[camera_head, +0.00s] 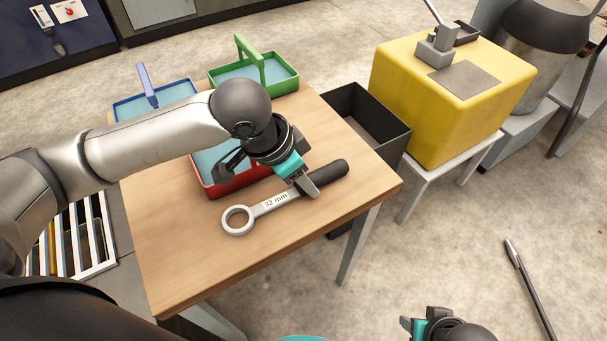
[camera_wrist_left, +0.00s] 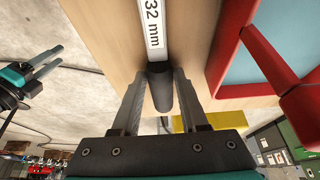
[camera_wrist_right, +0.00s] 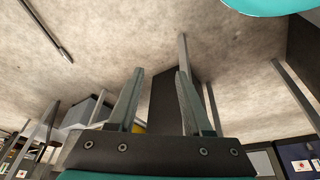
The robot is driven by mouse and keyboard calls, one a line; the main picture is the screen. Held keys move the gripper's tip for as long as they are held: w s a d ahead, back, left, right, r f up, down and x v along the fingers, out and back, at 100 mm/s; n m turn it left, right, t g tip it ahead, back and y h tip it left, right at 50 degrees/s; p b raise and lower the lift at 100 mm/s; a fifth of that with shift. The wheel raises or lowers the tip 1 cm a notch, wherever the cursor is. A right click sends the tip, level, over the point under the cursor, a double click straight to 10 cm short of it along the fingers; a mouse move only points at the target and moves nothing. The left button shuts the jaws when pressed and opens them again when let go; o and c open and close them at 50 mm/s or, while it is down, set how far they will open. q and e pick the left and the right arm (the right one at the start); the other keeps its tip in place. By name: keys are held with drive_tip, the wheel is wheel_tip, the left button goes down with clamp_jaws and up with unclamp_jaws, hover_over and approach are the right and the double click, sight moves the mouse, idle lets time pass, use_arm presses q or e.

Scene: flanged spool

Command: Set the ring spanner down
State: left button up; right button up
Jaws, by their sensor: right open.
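The ring spanner (camera_head: 272,203) has a pale metal ring, a shank marked "32 mm" and a dark handle. It appears to lie flat on the wooden table (camera_head: 180,255), its ring toward the front left. My left gripper (camera_head: 307,186) is over the handle. In the left wrist view the open fingers (camera_wrist_left: 159,78) stand on either side of the dark handle (camera_wrist_left: 160,88), which runs between them; whether either touches it is hard to tell. My right gripper (camera_wrist_right: 160,72) is open and empty, off the table at the front right.
A red tray (camera_head: 222,190), a green tray (camera_head: 285,87) and a blue tray (camera_head: 125,107) stand behind the spanner. A dark open bin (camera_head: 392,150) stands beyond the table's right edge, near a yellow block (camera_head: 430,110). The front of the tabletop is clear.

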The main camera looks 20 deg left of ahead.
use_arm(q)
drive_tip(key=o, duration=0.4)
drive_tip(key=shift+c, duration=0.2)
drive_tip(key=shift+r, duration=0.1)
